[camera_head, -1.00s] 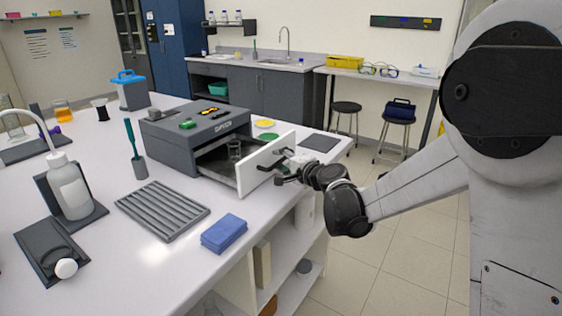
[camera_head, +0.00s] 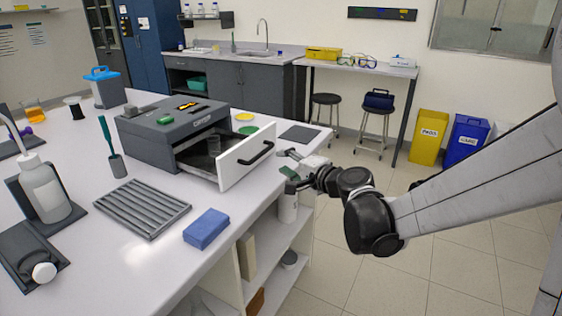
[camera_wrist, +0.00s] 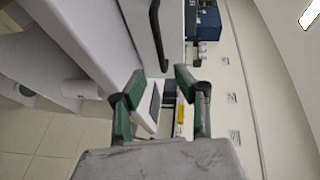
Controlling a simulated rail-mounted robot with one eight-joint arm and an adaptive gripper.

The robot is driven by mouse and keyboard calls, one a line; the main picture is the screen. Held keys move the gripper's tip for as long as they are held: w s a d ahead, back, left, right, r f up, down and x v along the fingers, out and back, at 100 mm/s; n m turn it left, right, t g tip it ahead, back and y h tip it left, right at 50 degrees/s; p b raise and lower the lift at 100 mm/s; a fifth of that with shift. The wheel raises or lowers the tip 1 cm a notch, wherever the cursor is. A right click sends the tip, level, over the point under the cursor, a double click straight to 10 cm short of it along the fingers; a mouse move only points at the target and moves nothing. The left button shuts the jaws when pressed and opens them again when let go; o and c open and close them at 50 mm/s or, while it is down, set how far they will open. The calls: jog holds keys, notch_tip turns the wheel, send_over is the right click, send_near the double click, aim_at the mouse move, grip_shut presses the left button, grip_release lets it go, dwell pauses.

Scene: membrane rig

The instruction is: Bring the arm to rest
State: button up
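My gripper (camera_head: 284,164) is off the front edge of the white bench, just right of the open drawer, and apart from its handle. In the wrist view its two green-padded fingers (camera_wrist: 155,92) stand apart with nothing between them. The drawer's white front (camera_head: 247,157) with its black handle (camera_head: 261,154) is pulled out of the dark grey box-shaped machine (camera_head: 165,132). A small clear container (camera_head: 214,146) is in the drawer. The handle also shows in the wrist view (camera_wrist: 157,35), beyond the fingers.
The white bench (camera_head: 150,255) holds a ribbed grey tray (camera_head: 140,207), a blue block (camera_head: 206,228) and a wash bottle (camera_head: 44,190). Open shelves lie below its edge. Yellow (camera_head: 429,137) and blue (camera_head: 465,140) bins stand at the back right. The floor right of the bench is clear.

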jog(key=shift+s, duration=0.1)
jog(key=s+d+n+g+h, duration=0.1)
jog(key=s+d+n+h, duration=0.2)
jog(key=s+d, duration=0.3)
jog(key=s+d+n+g+h+p, duration=0.1)
jog(key=s+d, duration=0.6)
jog(key=s, duration=0.8)
jog(key=s+d+n+g+h+p, duration=0.1)
jog(key=s+d+n+g+h, duration=0.2)
jog(key=s, duration=0.7)
jog(key=d+n+h, duration=0.2)
jog(key=d, duration=0.1)
jog(key=shift+s+d+f+h, duration=0.2)
jog(key=shift+s+d+h, duration=0.05)
jog(key=shift+h, duration=0.15)
